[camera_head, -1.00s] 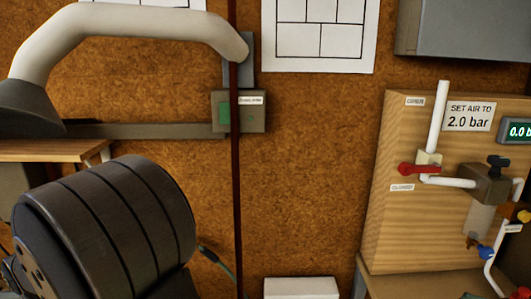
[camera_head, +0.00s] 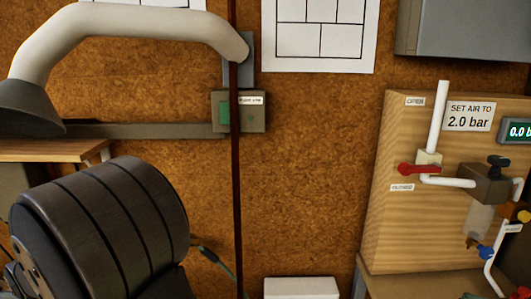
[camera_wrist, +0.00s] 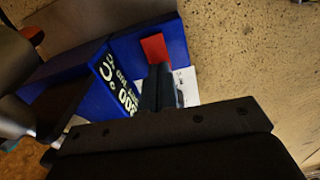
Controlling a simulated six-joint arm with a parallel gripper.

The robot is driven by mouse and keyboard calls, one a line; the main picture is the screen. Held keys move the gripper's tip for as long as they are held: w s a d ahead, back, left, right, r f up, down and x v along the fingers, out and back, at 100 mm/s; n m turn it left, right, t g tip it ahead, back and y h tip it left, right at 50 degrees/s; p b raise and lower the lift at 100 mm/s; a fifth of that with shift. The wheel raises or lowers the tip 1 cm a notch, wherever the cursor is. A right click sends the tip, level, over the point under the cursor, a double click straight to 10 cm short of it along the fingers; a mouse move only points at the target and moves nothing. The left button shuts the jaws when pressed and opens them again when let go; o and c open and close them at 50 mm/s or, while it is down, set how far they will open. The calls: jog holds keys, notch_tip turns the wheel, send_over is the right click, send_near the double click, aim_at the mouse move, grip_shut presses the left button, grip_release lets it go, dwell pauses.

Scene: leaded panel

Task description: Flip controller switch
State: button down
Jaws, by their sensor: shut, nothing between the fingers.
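The controller is a blue box (camera_wrist: 176,42) in the wrist view, seen at a tilt, with a dark display (camera_wrist: 117,84) bearing pale digits. A red switch (camera_wrist: 154,47) sits on its face; I cannot tell which way it is set. My gripper (camera_wrist: 160,72) is shut and empty, its dark fingertips close below the red switch in the picture. I cannot tell whether they touch it. The fingers and the dark gripper body hide part of the box. Neither the controller nor my gripper can be made out in the head view.
A wooden panel (camera_head: 395,235) with valves, a red lever (camera_head: 418,169) and a "SET AIR TO 2.0 bar" sign stands at right. A pale duct (camera_head: 130,22) and a grey box with a green button (camera_head: 224,114) are at upper left. A dark red upright (camera_head: 236,190) crosses the middle.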

jog(key=shift+f, duration=0.3)
jog(key=shift+r, duration=3.55)
notch_tip(320, 180, down, 7)
jog(key=shift+f, duration=0.1)
